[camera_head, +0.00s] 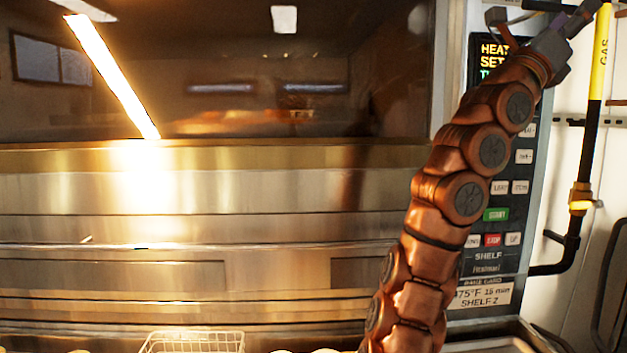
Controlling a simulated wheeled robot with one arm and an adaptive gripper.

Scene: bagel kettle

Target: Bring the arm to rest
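My copper-coloured arm rises from the bottom centre-right of the head view and leans up to the right. It stands in front of the oven's control panel (497,225) and hides part of its display and left-hand buttons. My gripper (570,22) is at the top right, high beside the panel and near the yellow gas pipe (601,50). It is dark grey and partly cut off by the top edge, so I cannot tell whether its fingers are open or shut. I see nothing held in it.
A wide steel oven front (200,200) with a dark glass window (250,90) fills the left and middle. A wire basket (195,342) shows at the bottom edge. A black pipe with a brass valve (581,198) runs down the right wall.

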